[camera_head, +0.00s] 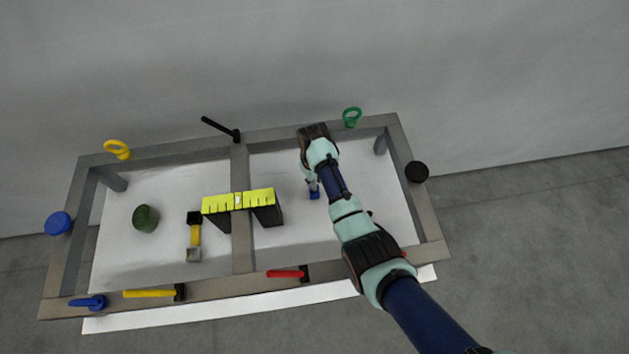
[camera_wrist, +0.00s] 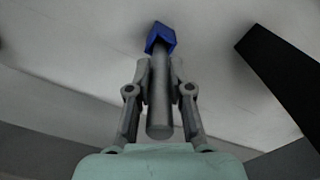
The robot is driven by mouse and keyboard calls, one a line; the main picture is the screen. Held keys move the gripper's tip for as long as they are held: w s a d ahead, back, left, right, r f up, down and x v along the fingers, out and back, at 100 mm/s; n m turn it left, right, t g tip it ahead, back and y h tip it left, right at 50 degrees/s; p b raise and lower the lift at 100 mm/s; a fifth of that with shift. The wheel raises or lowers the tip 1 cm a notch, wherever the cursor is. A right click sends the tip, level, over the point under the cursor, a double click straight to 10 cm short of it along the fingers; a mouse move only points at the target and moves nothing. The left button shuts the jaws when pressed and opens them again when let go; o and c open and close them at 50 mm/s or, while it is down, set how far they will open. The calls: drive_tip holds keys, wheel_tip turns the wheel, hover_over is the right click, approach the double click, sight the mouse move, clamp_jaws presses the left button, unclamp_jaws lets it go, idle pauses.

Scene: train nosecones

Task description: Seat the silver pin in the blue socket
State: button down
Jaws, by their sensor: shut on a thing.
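The silver pin (camera_wrist: 159,105) is a grey cylinder running lengthwise in the wrist view, between the two fingers of my gripper (camera_wrist: 160,75). My gripper is shut on it. The far end of the pin meets the blue socket (camera_wrist: 161,36), a small block with an angular outline. I cannot tell whether the pin end is inside the socket or just in front of it. In the head view the blue socket (camera_head: 314,196) shows just below my gripper (camera_head: 312,185), on the white board in the right half of the frame. The pin is too small to make out clearly there.
A grey metal frame (camera_head: 240,225) surrounds the white board (camera_head: 350,220). A yellow-topped black block (camera_head: 238,200) stands left of my gripper. A hammer-like tool (camera_head: 194,235) and a green cylinder (camera_head: 146,218) are farther left. Coloured handles and knobs line the frame.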

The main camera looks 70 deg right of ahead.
drive_tip(key=shift+f+b, duration=0.4)
drive_tip(key=shift+f, duration=1.45)
drive_tip(key=shift+f, duration=0.1)
drive_tip(key=shift+f, duration=0.15)
drive_tip(key=c, duration=1.1)
unclamp_jaws()
drive_tip(key=shift+o, duration=0.2)
wheel_tip(320, 180, up, 12)
drive_tip(key=p, duration=0.2)
drive_tip(key=shift+r+p, duration=0.25)
drive_tip(key=shift+p, duration=0.15)
drive_tip(key=shift+a, duration=0.1)
